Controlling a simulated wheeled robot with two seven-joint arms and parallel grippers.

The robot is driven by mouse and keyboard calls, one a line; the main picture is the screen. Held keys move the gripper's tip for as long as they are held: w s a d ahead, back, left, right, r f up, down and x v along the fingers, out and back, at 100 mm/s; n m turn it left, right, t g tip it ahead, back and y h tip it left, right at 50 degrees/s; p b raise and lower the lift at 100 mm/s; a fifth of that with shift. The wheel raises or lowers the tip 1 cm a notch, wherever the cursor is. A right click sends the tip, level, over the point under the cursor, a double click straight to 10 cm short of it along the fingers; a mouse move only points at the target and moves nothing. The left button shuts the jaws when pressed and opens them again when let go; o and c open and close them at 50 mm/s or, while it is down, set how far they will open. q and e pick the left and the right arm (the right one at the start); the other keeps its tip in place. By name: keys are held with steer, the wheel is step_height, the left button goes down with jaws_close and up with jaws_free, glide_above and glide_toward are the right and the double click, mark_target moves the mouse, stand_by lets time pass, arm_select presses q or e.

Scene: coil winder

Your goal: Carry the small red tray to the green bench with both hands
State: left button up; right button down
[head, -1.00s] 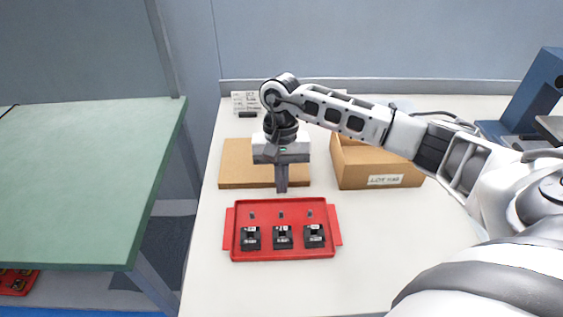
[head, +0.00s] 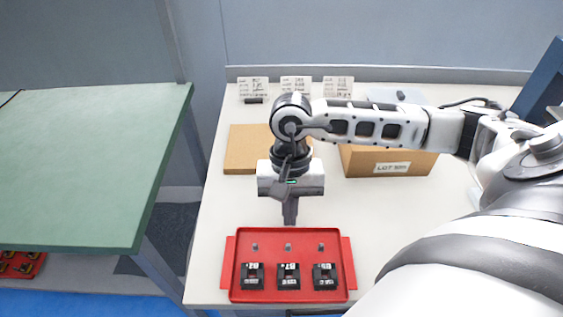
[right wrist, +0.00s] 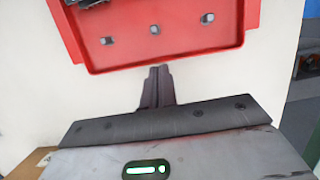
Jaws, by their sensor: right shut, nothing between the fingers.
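The small red tray (head: 240,262) lies flat on the white table, its near side close to the table's front edge. It has a flange at each end. It holds a row of black blocks (head: 288,276) with white labels and a row of small grey pegs (head: 288,247). My right gripper (head: 290,218) points down just behind the tray's far wall, fingers shut and empty. In the right wrist view its fingertips (right wrist: 157,75) are at the tray wall (right wrist: 165,58); I cannot tell whether they touch. The green bench (head: 80,170) is at the left. My left gripper is out of view.
White label cards (head: 296,88) line the back. A gap separates table and bench. Another red tray (head: 20,264) sits low under the bench. The bench top in view is clear.

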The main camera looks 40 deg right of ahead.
mark_target(290, 247)
steer(key=s+a, duration=0.2)
steer(key=shift+s+f+b, duration=0.1)
steer(key=shift+s+b, duration=0.25)
steer(key=shift+b, duration=0.05)
steer(key=shift+s+a, duration=0.3)
steer(key=shift+s, duration=0.05)
steer(key=shift+r, duration=0.2)
